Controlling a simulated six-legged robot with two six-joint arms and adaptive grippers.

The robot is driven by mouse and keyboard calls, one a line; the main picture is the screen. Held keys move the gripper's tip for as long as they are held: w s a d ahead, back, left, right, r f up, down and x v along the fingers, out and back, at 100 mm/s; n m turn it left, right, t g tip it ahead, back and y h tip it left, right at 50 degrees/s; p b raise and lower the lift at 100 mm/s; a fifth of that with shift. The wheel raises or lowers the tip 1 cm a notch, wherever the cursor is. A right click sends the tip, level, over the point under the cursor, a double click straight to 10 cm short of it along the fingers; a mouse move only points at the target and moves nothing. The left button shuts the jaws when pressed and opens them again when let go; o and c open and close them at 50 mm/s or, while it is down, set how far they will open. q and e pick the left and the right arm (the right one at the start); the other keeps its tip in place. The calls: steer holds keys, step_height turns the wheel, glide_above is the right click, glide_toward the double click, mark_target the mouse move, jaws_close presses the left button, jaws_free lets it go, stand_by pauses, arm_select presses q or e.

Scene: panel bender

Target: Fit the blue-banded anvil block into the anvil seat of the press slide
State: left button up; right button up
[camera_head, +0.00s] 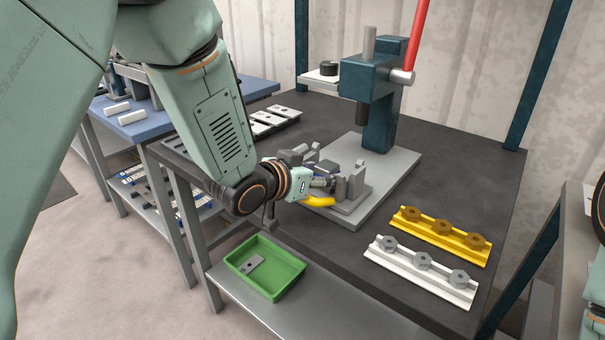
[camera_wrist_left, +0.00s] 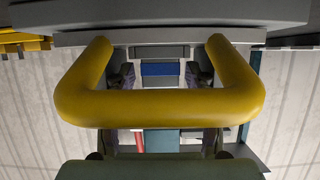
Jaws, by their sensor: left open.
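The arbor press (camera_head: 382,95) stands on a grey base plate on the dark bench. The press slide (camera_head: 352,203) lies at the front of that plate, with grey upright blocks and a yellow handle (camera_head: 318,201). The handle also shows as a large yellow loop in the left wrist view (camera_wrist_left: 160,108). My left gripper (camera_head: 326,182) is at the slide, just above the handle. In the left wrist view its open dark fingers stand either side of a grey block with a blue band (camera_wrist_left: 160,69), apparently the anvil block. Whether it sits fully in the seat cannot be told. My right gripper is out of view.
A green tray (camera_head: 294,261) with a small grey plate is on the lower shelf in front. Yellow (camera_head: 415,228) and white (camera_head: 398,259) racks with hexagonal parts lie at the bench's front right. The red press lever (camera_head: 420,35) rises above.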

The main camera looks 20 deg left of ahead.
arm_select(q)
steer(key=v, duration=1.1)
steer(key=shift+w, duration=0.2)
steer(key=shift+s, duration=0.15)
